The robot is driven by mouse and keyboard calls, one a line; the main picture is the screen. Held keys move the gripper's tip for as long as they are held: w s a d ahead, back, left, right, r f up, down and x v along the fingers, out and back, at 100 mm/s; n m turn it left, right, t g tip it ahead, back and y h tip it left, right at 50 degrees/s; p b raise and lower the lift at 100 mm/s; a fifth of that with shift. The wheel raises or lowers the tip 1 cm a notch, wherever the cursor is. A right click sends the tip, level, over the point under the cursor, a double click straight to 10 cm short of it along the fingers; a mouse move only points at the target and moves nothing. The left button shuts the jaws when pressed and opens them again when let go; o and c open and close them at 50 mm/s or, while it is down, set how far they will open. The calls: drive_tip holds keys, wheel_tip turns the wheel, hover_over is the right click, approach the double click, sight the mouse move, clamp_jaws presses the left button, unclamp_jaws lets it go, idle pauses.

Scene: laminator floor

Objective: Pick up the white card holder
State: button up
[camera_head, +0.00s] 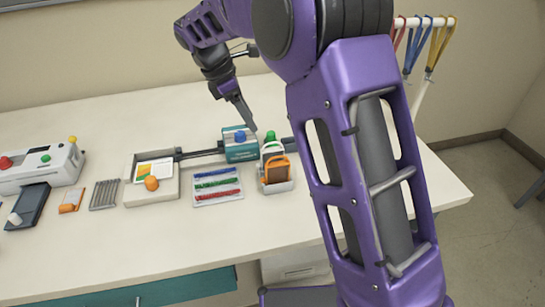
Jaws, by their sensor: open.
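A small white card holder (271,148) with a green part stands upright at the back of a white rack (278,187). An orange card holder (276,168) stands in front of it and hides its lower part. My gripper (250,125) comes down from the upper left, dark fingers pointing down, and its tips are above and a little left of the white holder, apart from it. It is open, seen nearly edge-on, with nothing visible between the fingers.
A teal block with a blue knob (240,143) sits on a rail just left of the rack. A tray with a card (152,178), a panel of coloured strips (217,186) and a white laminator (45,165) stand further left. Lanyards (415,45) hang at the upper right. The front of the table is clear.

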approach(270, 149)
drive_tip(key=x, duration=0.5)
drive_tip(key=shift+s+f+b, duration=0.15)
drive_tip(key=shift+s+b, duration=0.25)
drive_tip(key=shift+w+x, duration=0.2)
drive_tip(key=shift+x, duration=1.35)
drive_tip(key=shift+w+x, duration=0.2)
drive_tip(key=shift+x, duration=1.4)
clamp_jaws()
